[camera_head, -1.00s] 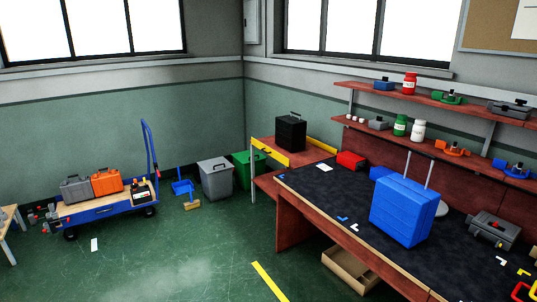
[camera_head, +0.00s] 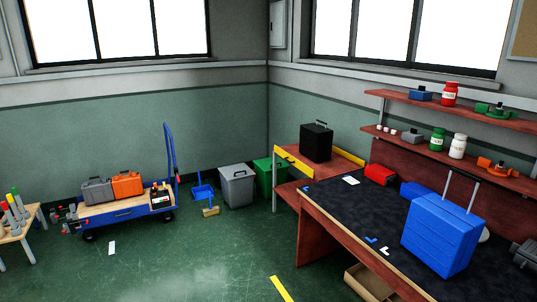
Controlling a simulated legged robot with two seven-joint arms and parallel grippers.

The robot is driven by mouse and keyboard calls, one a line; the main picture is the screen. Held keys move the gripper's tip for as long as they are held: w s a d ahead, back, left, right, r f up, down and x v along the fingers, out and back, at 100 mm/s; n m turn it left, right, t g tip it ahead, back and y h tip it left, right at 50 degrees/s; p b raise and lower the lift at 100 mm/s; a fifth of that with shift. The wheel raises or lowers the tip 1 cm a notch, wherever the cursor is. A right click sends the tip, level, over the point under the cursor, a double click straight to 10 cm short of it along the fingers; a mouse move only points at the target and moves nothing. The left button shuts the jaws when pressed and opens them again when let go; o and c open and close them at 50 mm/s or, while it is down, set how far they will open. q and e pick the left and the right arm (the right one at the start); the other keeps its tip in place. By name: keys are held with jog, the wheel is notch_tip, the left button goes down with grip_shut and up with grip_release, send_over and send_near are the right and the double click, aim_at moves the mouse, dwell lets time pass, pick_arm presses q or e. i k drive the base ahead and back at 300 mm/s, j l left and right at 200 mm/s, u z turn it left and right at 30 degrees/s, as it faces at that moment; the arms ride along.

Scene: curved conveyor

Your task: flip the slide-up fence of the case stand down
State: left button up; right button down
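The case stand (camera_head: 312,171) is a small reddish wooden stand in the corner, beyond the far end of the workbench. A yellow fence bar (camera_head: 294,164) runs along its front left edge, and another yellow bar (camera_head: 345,155) runs along its back right edge. A black case (camera_head: 316,142) with a top handle stands upright on it between the two bars. Whether either bar is raised or lowered is hard to tell at this size. Neither of my grippers is in view.
The dark-topped workbench (camera_head: 362,208) fills the right, with a blue suitcase (camera_head: 440,232) on it. A grey bin (camera_head: 237,186) and green bin (camera_head: 264,172) stand left of the stand. A blue cart (camera_head: 125,212) is further left. The green floor between is mostly clear.

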aim_at(300, 166)
jog(key=i, duration=2.8)
jog(key=i+l+u, duration=0.1)
jog(key=i, duration=1.3)
jog(key=i+l, duration=0.1)
jog(key=i, duration=1.3)
